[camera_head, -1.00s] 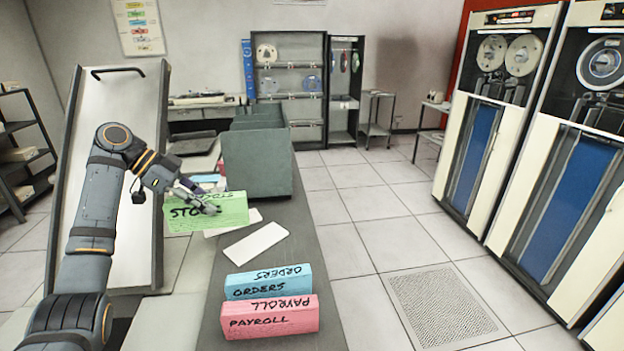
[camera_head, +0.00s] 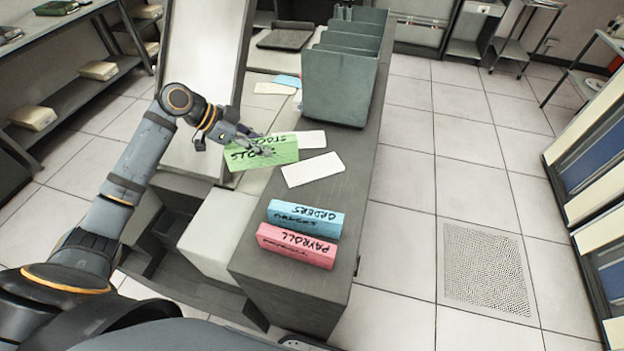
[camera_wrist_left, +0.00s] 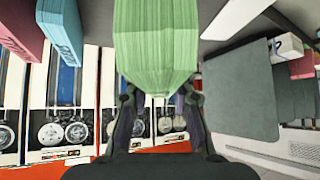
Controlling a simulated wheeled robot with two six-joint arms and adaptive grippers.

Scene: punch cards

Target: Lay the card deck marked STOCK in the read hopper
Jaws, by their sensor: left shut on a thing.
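The green card deck marked STOCK (camera_head: 262,158) is held by my left gripper (camera_head: 262,148) above the left side of the dark counter, beside the tall pale slanted panel. In the left wrist view the green deck (camera_wrist_left: 156,45) fills the top middle, with the two fingers of my left gripper (camera_wrist_left: 158,100) shut on its near end. I cannot tell for sure which part is the read hopper. A grey-green bin with upright dividers (camera_head: 336,90) stands on the counter behind and to the right of the deck. My right gripper is not in view.
A blue ORDERS deck (camera_head: 304,219) and a pink PAYROLL deck (camera_head: 296,247) stand at the counter's near end. White cards (camera_head: 313,169) lie on the counter (camera_head: 340,200). The tall slanted panel (camera_head: 205,70) rises at left. The tiled floor is clear at right.

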